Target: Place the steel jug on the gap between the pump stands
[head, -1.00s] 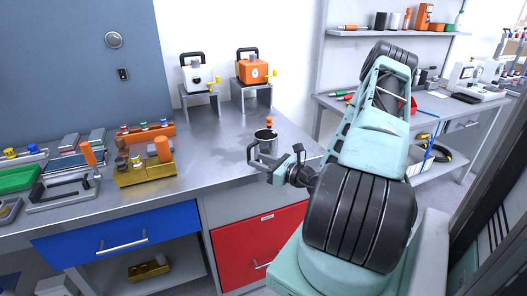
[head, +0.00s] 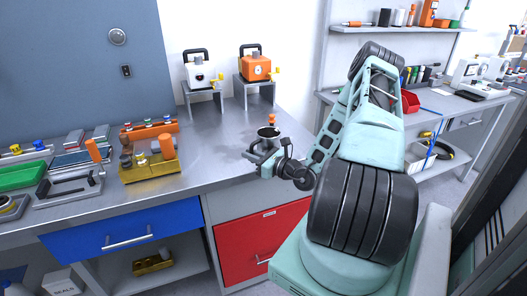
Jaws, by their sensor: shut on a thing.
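At the back, the left pump stand (head: 203,97) bears a white pump (head: 199,70). The right pump stand (head: 255,89) bears an orange pump (head: 255,66). A narrow gap (head: 229,98) lies between the two stands, behind and left of the jug.
An orange-topped item (head: 271,119) shows just behind the jug. A brass block with fittings (head: 149,169) stands to the left on the bench. The bench surface between the jug and the stands (head: 215,130) is clear.

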